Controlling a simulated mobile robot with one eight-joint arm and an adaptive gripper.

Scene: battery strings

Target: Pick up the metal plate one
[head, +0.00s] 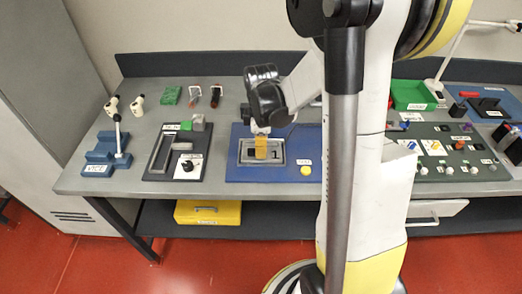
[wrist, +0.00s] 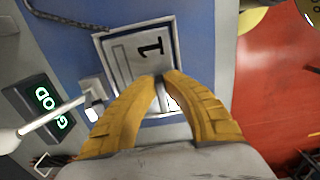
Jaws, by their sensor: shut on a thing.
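The metal plate marked 1 (wrist: 140,52) is a grey plate in a metal-rimmed recess of a blue panel (wrist: 75,20) in the wrist view. In the head view part of the plate (head: 277,154) shows beside my fingers in the recess. My gripper (wrist: 162,79) has two yellow fingers whose tips meet at the plate's near edge, shut on it. In the head view my gripper (head: 261,157) points down into the recess. The plate still appears within the frame; I cannot tell whether it is raised. The fingers hide part of its near edge.
A yellow button (head: 305,170) is on the panel's right. A black fixture (head: 157,165) and a blue vice (head: 104,158) stand to the left. A green bin (head: 412,95) is at the right, beyond my arm. A green-lit display reading GOD (wrist: 42,102) shows in the wrist view.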

